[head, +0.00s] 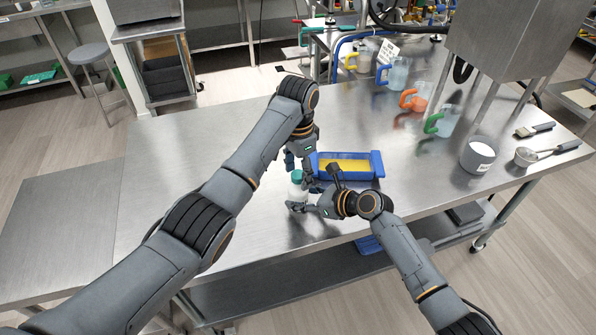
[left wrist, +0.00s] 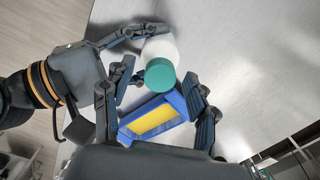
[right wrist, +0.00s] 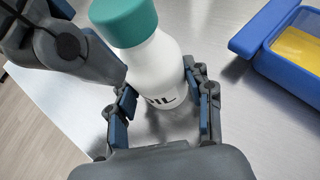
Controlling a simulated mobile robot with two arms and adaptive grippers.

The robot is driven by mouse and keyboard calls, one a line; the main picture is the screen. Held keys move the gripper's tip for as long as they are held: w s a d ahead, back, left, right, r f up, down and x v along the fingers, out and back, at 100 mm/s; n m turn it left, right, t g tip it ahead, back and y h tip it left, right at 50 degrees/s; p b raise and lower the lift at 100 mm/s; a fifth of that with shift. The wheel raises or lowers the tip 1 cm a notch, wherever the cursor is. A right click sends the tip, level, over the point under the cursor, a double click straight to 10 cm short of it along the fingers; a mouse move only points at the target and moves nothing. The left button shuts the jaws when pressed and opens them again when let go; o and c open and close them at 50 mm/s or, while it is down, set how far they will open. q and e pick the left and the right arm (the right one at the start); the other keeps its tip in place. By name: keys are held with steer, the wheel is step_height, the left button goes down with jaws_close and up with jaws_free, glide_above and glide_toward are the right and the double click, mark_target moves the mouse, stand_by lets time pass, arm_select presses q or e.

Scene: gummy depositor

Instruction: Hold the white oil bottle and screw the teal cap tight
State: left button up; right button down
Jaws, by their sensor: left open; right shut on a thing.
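The white oil bottle (right wrist: 160,70) stands upright on the metal table, with the letters "IL" of its label visible. The teal cap (right wrist: 125,18) sits on its top; whether it is fully seated cannot be told. My right gripper (right wrist: 165,100) is shut on the bottle's body from the side. In the left wrist view the cap (left wrist: 160,73) appears between the spread fingers of my open left gripper (left wrist: 160,88), which is above the bottle. A dark left-gripper part shows beside the cap in the right wrist view. In the head view the grippers partly hide the bottle.
A blue tray with a yellow inside (head: 345,165) lies close behind and right of the bottle. Farther right are several handled jugs (head: 441,121), a grey tub (head: 478,155) and utensils (head: 535,130). The table's left part is clear.

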mark_target(298, 174)
arm_select(q)
step_height(298, 174, up, 12)
stand_by(0.4)
arm_select(e)
steer(key=c, duration=1.3)
jaws_free()
steer(key=shift+c, duration=0.2)
arm_select(q)
steer(key=shift+f, duration=0.1)
arm_select(e)
steer(key=o, duration=0.9)
steer(key=o, duration=0.3)
